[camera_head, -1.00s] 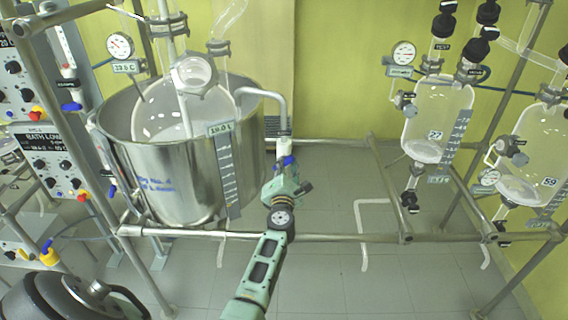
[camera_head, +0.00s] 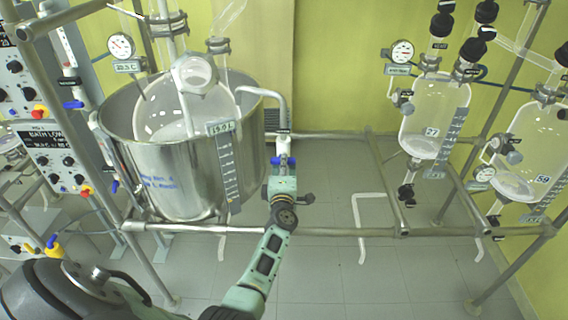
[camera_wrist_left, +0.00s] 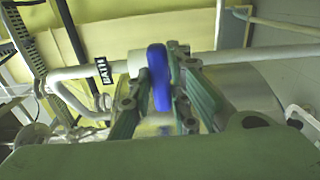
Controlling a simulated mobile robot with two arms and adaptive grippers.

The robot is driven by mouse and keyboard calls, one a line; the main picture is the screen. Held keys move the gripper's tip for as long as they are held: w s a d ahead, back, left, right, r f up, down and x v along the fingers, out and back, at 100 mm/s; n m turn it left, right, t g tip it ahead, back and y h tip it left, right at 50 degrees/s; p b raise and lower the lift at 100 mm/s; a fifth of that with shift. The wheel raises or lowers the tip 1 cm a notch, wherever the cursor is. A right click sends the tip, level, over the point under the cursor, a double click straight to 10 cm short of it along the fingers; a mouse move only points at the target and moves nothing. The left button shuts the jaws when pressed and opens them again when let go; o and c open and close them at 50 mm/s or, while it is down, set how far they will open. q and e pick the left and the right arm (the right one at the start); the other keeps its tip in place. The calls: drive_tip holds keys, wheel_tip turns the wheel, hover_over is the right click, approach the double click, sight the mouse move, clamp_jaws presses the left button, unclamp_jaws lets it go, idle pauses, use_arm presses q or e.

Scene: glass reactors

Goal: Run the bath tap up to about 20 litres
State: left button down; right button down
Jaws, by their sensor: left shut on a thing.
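The steel bath (camera_head: 160,160) stands at the left, with a glass vessel (camera_head: 165,118) hanging inside it. The bath tap's pipe (camera_head: 282,108) bends over the bath's right rim. Its blue handle (camera_head: 291,161) now lies crosswise to the pipe; the handle also shows in the left wrist view (camera_wrist_left: 158,78) beside a BATH label (camera_wrist_left: 103,70). My left gripper (camera_head: 283,167) is shut on the blue handle, with a finger on either side. The level tag (camera_head: 221,127) above the bath's scale (camera_head: 229,170) appears to read 19.0 L. My right gripper is in neither view.
A metal rail (camera_head: 330,232) runs in front of the bath. Glass vessels (camera_head: 428,115) hang from the frame at the right. A control panel (camera_head: 55,160) stands at the far left. The floor between the bath and the right vessels looks mostly clear.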

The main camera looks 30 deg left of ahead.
use_arm(q)
drive_tip(key=shift+w+a+r, duration=0.1)
drive_tip(key=shift+a+r, duration=0.05)
drive_tip(key=shift+r, duration=0.25)
drive_tip(key=c, duration=1.7)
unclamp_jaws()
drive_tip(key=shift+f, duration=0.1)
drive_tip(key=shift+o, duration=0.3)
drive_tip(key=shift+f, duration=0.25)
